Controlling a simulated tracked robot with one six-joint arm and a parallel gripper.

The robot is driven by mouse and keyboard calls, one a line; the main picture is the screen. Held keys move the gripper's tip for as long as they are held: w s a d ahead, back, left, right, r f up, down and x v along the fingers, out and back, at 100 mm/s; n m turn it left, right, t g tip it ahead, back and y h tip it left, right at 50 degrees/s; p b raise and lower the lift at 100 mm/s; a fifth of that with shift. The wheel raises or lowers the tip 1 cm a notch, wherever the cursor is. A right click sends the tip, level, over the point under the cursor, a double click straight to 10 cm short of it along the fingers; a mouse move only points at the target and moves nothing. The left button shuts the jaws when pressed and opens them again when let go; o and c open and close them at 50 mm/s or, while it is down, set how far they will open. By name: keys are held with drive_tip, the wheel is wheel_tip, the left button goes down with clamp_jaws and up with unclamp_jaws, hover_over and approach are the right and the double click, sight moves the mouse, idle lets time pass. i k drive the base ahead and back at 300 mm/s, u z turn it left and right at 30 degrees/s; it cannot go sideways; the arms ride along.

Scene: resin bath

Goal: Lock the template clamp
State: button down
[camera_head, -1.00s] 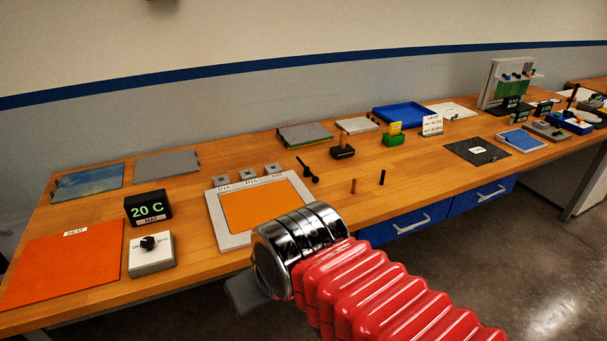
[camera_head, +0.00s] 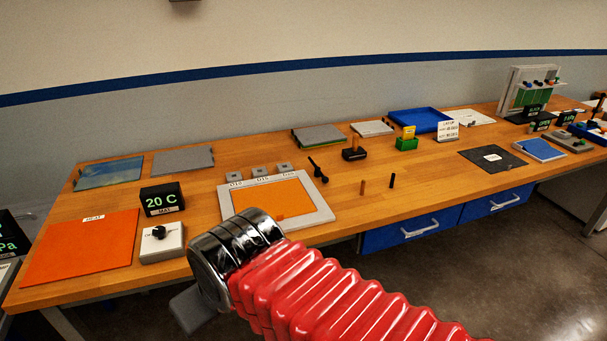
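The template looks like a pale grey frame (camera_head: 322,206) around an orange sheet (camera_head: 268,194), lying flat near the table's front edge. Its back rim carries labels that seem to read D10, D15 and a third one. A black lever (camera_head: 318,171) with a knob end stands at the frame's back right corner. It looks like the clamp, and it is tilted; I cannot tell whether it is locked. My gripper (camera_head: 190,309) shows only as a grey part below my chrome wrist, in front of the table edge and left of the frame. Its fingers are hidden, and it is apart from the lever.
Several small grey blocks (camera_head: 258,170) stand behind the frame. To the left are a 20 C display (camera_head: 162,199), a knob box (camera_head: 162,242) and an orange HEAT mat (camera_head: 80,250). Two short pegs, brown (camera_head: 363,187) and black (camera_head: 392,180), stand right of the frame.

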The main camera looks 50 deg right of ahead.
sight(324, 180)
drive_tip(key=u, duration=0.05)
drive_tip(key=i, duration=1)
drive_tip(key=z, duration=0.05)
